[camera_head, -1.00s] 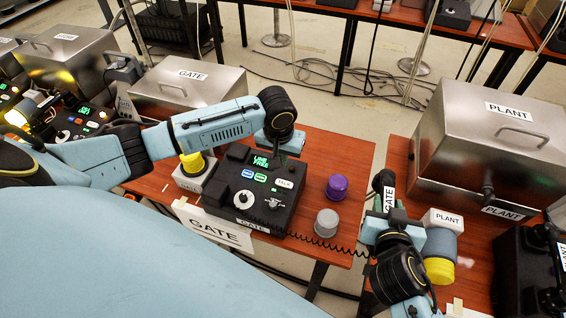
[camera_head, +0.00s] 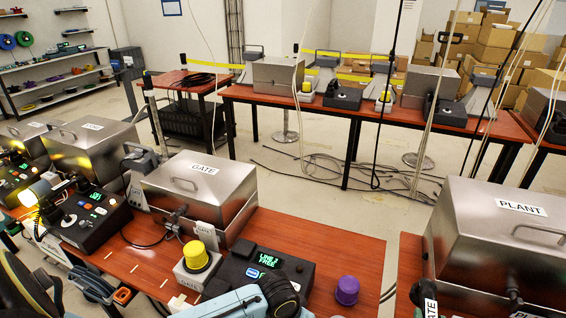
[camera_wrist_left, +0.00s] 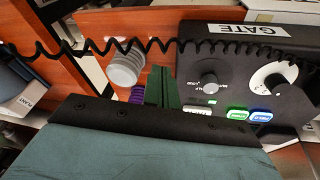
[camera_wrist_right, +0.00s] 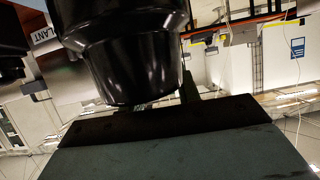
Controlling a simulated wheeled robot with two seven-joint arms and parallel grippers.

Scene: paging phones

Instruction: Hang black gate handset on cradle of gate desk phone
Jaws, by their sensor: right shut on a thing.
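The black gate handset (camera_head: 429,297) shows at the bottom right of the head view, upright with a white GATE label. My right gripper (camera_wrist_right: 188,88) is shut on it. The handset's black rounded end (camera_wrist_right: 125,55) fills the upper part of the right wrist view and hides most of the fingers. The black gate desk phone (camera_head: 240,272) stands on the brown table, its screen reading LINE 2 FREE. My left arm covers its front part in the head view. My left gripper (camera_wrist_left: 163,85) is shut and empty beside the phone's buttons (camera_wrist_left: 235,114). I cannot make out the cradle.
A black coiled cord (camera_wrist_left: 190,45) stretches across the left wrist view. A purple knob (camera_head: 347,290) and a yellow-topped block (camera_head: 195,262) flank the phone. A metal GATE box (camera_head: 200,190) stands behind, a PLANT box (camera_head: 500,240) at right. A floor gap separates the tables.

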